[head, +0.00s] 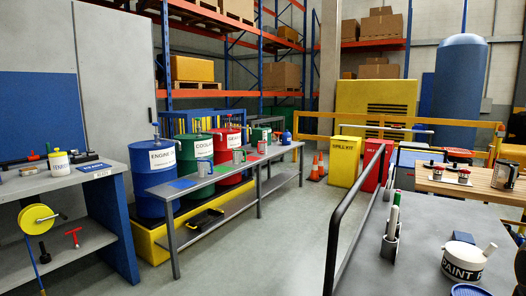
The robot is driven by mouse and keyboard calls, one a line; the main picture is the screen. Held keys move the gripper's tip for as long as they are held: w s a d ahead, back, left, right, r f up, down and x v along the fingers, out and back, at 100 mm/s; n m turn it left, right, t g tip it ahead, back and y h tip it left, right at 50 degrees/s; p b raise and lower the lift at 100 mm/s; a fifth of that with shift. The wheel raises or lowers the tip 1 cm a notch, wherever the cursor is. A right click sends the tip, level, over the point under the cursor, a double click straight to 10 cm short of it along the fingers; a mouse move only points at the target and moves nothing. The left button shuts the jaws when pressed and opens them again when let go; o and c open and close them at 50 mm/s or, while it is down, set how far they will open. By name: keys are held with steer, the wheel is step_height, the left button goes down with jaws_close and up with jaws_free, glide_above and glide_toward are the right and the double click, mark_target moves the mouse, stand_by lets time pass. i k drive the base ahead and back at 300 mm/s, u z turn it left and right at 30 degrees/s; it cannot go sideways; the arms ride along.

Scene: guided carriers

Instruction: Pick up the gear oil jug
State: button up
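A white container with a dark and yellow top (59,163) stands on the left workbench. My gripper is not in view.
Blue, green and red drums (155,181) stand on a yellow base behind the bench. A grey surface (415,250) with a black rail fills the right front, carrying a white paint pot (464,263). Orange cones (315,168) stand farther back. The middle floor is clear.

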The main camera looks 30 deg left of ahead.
mark_target(262, 146)
steer(key=u, duration=2.35)
steer(key=i, duration=3)
steer(key=z, duration=2.45)
steer(key=i, duration=2.25)
